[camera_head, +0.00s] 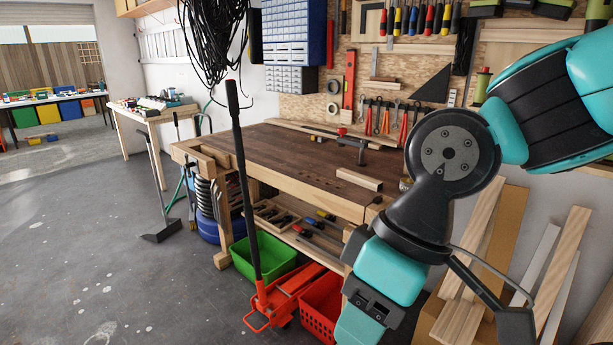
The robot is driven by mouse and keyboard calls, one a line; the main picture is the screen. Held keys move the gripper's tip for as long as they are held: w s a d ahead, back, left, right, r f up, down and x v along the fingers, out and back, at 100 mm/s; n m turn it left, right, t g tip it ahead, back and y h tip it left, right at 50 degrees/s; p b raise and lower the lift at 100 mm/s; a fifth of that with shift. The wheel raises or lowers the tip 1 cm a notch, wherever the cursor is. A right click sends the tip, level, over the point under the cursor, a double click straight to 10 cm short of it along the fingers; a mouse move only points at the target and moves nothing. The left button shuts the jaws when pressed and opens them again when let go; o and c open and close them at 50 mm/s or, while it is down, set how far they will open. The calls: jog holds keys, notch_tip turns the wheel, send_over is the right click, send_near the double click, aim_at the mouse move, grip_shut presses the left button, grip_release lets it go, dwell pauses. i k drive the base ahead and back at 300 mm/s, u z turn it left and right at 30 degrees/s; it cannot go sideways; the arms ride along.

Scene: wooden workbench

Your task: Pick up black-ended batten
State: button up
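A short wooden batten (358,179) lies flat on the dark workbench top, near its front right corner. I cannot make out a black end on it. Several longer boards (562,258) lean against the wall at the right, beyond my arm; their lower ends are cut off or hidden by my arm, and I see no black end on them. My arm reaches down across the right side of the picture and leaves it at the bottom edge. My gripper is not in view, so what it holds is hidden.
The wooden workbench (290,147) carries a clamp (353,143) at the back. A red jack with a tall black handle (240,180), a green bin (265,256) and a red crate (322,306) stand before it. The grey floor at left is mostly clear.

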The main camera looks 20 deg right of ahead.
aim_at(369, 183)
jog(key=u, duration=0.5)
jog(key=i, duration=1.55)
jog(key=z, duration=0.75)
jog(key=i, duration=0.7)
jog(key=z, duration=0.65)
